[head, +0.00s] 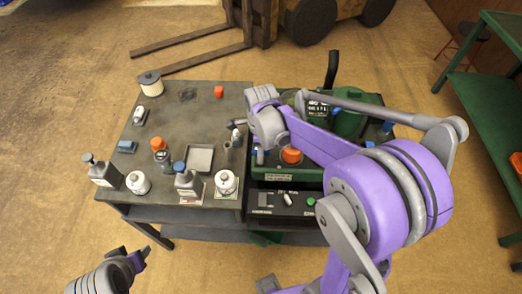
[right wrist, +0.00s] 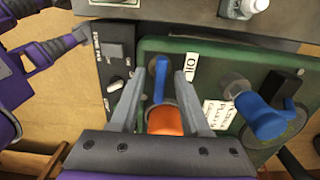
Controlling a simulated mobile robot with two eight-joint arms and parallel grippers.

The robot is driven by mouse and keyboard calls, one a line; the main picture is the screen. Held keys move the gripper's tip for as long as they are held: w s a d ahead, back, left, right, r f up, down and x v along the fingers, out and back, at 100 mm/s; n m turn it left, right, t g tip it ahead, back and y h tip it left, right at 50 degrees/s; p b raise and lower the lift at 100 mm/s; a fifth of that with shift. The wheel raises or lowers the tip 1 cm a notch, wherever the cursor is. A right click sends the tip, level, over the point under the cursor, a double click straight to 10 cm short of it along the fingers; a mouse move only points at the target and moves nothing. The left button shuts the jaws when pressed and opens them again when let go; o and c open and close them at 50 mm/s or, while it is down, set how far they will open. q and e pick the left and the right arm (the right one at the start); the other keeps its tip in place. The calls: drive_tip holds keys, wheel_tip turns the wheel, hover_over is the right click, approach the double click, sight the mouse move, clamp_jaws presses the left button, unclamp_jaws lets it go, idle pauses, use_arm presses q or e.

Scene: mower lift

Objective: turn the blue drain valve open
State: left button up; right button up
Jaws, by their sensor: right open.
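The blue valve handle (right wrist: 160,78) stands on the green mower deck (right wrist: 215,75), beside a label reading OIL. The orange cap (right wrist: 164,121) sits just below. In the head view my right wrist hides part of the deck. My left gripper (head: 138,259) is low at left, its jaws unclear.
A larger blue knob (right wrist: 262,118) stands on the deck to the right. A control panel (head: 285,202) with switches is at the front. The grey table (head: 150,100) holds several bottles and a tray (head: 200,158). A green bench (head: 485,95) stands at right.

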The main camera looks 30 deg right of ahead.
clamp_jaws()
use_arm(q)
drive_tip(key=shift+s+f, duration=0.1)
drive_tip(key=shift+f, duration=0.1)
use_arm(e)
drive_tip(key=shift+n, duration=0.5)
drive_tip(key=n+b, duration=0.1)
drive_tip(key=n, duration=0.1)
drive_tip(key=shift+n, duration=0.4)
drive_tip(key=n+b, duration=0.1)
drive_tip(key=n, duration=0.3)
drive_tip(key=shift+n, duration=0.3)
drive_tip(key=n, duration=0.4)
drive_tip(key=shift+n+b, duration=0.3)
drive_tip(key=shift+b, duration=0.05)
use_arm(q)
drive_tip(key=f, duration=0.2)
drive_tip(key=s+f, duration=0.1)
drive_tip(key=f, duration=0.1)
drive_tip(key=shift+s, duration=0.1)
use_arm(e)
drive_tip(key=n, duration=0.4)
drive_tip(key=shift+n, duration=0.4)
use_arm(q)
drive_tip(key=shift+b, duration=0.3)
